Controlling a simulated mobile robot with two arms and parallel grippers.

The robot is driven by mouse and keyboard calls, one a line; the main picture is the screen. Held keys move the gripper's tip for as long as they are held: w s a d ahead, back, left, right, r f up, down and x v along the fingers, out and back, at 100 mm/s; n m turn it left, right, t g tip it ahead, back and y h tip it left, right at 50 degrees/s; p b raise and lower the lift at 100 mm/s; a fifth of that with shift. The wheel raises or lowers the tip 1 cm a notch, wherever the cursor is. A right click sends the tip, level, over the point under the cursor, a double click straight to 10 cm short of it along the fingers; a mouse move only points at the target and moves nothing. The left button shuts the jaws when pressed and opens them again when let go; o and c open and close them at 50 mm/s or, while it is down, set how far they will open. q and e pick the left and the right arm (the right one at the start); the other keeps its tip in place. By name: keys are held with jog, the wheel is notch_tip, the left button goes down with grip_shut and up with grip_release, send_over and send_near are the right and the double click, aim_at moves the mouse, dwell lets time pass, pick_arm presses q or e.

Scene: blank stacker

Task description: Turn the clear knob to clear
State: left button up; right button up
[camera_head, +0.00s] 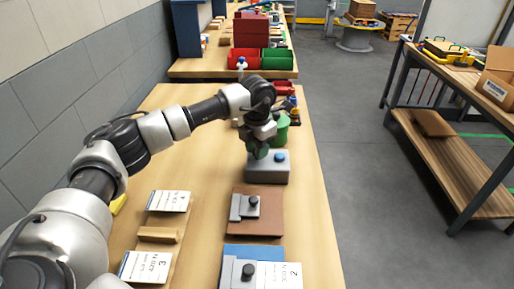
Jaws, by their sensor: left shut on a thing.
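A grey box (267,176) stands on the wooden bench, with a blue button or knob (280,157) on the right of its top. My left gripper (260,152) reaches down over the left part of the box top. It is shut on what appears to be the clear knob, which the fingers mostly hide. I cannot read the knob's setting or any marks on the box. My right gripper is not in view.
Nearer on the bench are a brown plate (268,222) and a blue plate (245,251), each bearing a grey block with a black knob. Numbered cards (145,266) lie left. A green container (282,134) stands just behind the box. The bench's right strip is clear.

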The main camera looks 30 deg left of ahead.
pick_arm(q)
jog(key=o, duration=0.9)
jog(key=shift+r, duration=0.1)
notch_tip(320, 180, up, 11)
jog(key=b, duration=0.1)
